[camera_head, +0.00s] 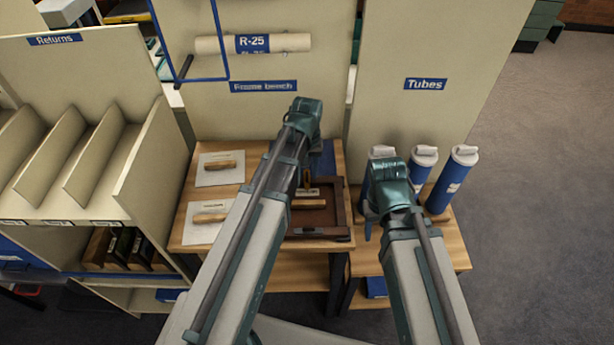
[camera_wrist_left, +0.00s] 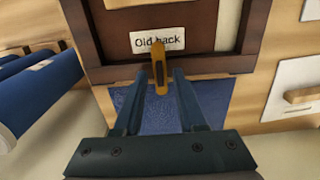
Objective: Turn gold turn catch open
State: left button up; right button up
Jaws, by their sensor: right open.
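The gold turn catch (camera_wrist_left: 160,78) stands lengthwise across the lower rim of a dark brown frame (camera_wrist_left: 105,75) in the left wrist view, below the "Old back" label (camera_wrist_left: 143,43). My left gripper (camera_wrist_left: 158,76) is open, with one finger on each side of the catch; I cannot tell whether either finger touches it. My right gripper (camera_head: 370,222) is open and empty, near the blue tubes.
Blue tubes with white caps (camera_head: 452,182) stand on the right bench. Two white cards with wooden handles (camera_head: 220,168) (camera_head: 209,217) lie left of the frame. A blue pad (camera_wrist_left: 215,98) adjoins the frame's rim. The Returns shelf (camera_head: 150,155) borders the left.

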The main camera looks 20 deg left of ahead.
pick_arm(q)
grip_shut()
jog(key=shift+m, duration=0.3)
dwell(0.3)
jog(key=m, duration=0.3)
jog(key=shift+m, duration=0.3)
jog(key=m, duration=0.4)
jog(key=shift+m, duration=0.3)
jog(key=m, duration=0.4)
jog(key=shift+m, duration=2.5)
